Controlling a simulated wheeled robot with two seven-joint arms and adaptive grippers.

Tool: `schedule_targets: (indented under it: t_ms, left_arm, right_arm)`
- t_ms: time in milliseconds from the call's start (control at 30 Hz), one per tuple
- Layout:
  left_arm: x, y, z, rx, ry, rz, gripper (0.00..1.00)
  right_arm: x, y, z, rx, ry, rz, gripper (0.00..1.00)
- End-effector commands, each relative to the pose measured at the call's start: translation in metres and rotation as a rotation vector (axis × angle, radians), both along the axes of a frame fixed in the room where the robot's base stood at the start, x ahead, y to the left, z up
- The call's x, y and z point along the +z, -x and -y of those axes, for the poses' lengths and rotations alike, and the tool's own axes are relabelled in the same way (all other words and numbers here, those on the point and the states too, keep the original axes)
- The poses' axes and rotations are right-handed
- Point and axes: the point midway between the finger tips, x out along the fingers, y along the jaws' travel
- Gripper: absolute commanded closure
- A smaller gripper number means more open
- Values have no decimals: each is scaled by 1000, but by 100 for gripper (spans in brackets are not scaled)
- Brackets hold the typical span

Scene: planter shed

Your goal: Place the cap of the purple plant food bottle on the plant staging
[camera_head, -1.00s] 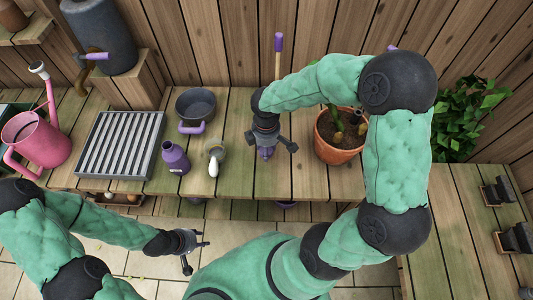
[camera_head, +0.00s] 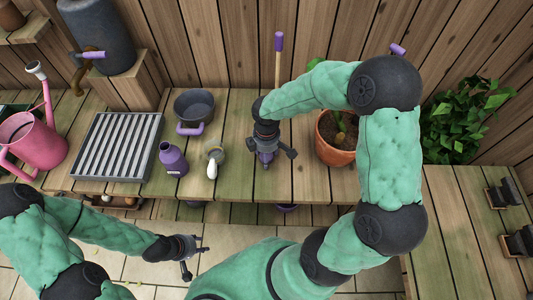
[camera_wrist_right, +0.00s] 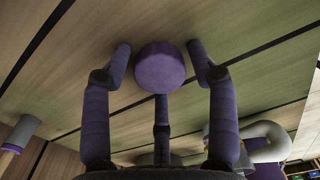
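The purple plant food bottle (camera_head: 173,159) stands on the plant staging (camera_head: 230,183), its dark neck uncapped. My right gripper (camera_head: 267,157) points down at the staging, right of the bottle. In the right wrist view, the round purple cap (camera_wrist_right: 160,67) lies between the spread fingertips of this gripper (camera_wrist_right: 160,62). Narrow gaps show on both sides of the cap, so the fingers look open around it. The cap appears at the planks, but contact is hard to judge. My left gripper (camera_head: 197,258) is open and empty in front of the staging, low over the floor.
A slatted grey tray (camera_head: 117,146), a dark pan (camera_head: 194,105) and a grey item with a white end (camera_head: 214,158) stand left of my right gripper. A terracotta pot (camera_head: 335,150) is close on its right. A pink watering can (camera_head: 35,140) stands far left.

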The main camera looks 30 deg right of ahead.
Motion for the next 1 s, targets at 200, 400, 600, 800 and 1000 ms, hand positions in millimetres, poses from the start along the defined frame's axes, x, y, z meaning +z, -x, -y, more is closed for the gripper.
schedule_targets:
  t_ms: [200, 400, 600, 800, 1000]
  left_arm:
    - [0, 0, 0, 0, 0, 0, 60]
    - [4, 0, 0, 0, 0, 0, 60]
    - [18, 0, 0, 0, 0, 0, 60]
    - [34, 0, 0, 0, 0, 0, 60]
    - [44, 0, 0, 0, 0, 0, 60]
  right_arm:
    - [0, 0, 0, 0, 0, 0, 33]
    - [6, 0, 0, 0, 0, 1, 33]
    - [39, -1, 0, 0, 0, 4, 33]
    - [80, -1, 0, 0, 0, 4, 33]
    - [110, -1, 0, 0, 0, 2, 33]
